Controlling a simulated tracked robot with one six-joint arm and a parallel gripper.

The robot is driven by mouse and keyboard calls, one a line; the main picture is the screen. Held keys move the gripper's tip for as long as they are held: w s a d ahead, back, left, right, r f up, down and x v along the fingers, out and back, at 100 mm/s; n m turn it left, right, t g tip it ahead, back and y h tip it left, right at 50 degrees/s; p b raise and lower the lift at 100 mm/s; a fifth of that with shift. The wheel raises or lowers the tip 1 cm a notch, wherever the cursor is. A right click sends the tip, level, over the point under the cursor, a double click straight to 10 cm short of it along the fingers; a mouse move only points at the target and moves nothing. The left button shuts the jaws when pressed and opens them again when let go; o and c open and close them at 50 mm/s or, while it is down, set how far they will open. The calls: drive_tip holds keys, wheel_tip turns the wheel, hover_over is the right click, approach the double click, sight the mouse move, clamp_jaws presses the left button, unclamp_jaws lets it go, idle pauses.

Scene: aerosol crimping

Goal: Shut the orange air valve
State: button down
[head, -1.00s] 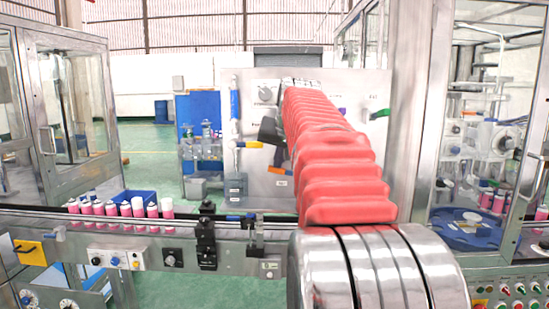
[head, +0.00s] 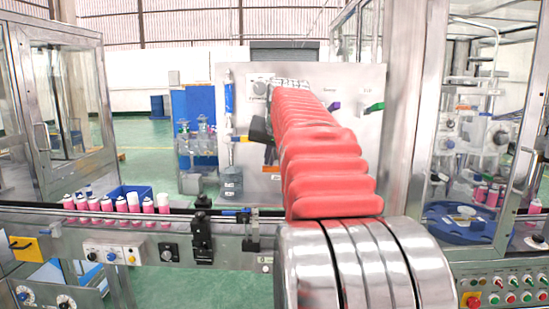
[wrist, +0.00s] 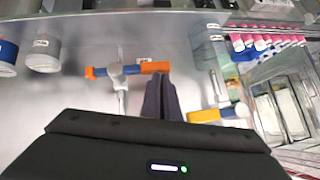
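The orange valve handle (wrist: 154,67) lies roughly level across its grey valve body in the wrist view. Its middle is blue and its far end is orange too. In the head view a small part of the orange handle (head: 270,169) shows low on the grey panel, the rest behind my red arm. My gripper (wrist: 158,78) has its dark fingers close together, with nothing visible between them. Their tips are just beside the orange end near the blue part; I cannot tell whether they touch. In the head view my gripper is a dark shape, partly hidden by my arm.
A yellow-handled valve (wrist: 204,116) is close to the right of my fingers in the wrist view. Purple (head: 334,106) and green (head: 375,107) handles are on the panel's right. A conveyor (head: 150,218) with pink cans (head: 107,204) runs in front of the panel.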

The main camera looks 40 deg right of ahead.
drive_tip(key=shift+w+a+f, duration=0.1)
drive_tip(key=shift+a+f, duration=0.05)
drive_tip(key=shift+f, duration=0.25)
drive_tip(key=s+a+r, duration=0.2)
drive_tip(key=r, duration=0.4)
drive_tip(key=s+a+r, duration=0.2)
drive_tip(key=s+r, duration=0.1)
drive_tip(key=r, duration=0.2)
drive_tip(key=shift+a+r, duration=0.4)
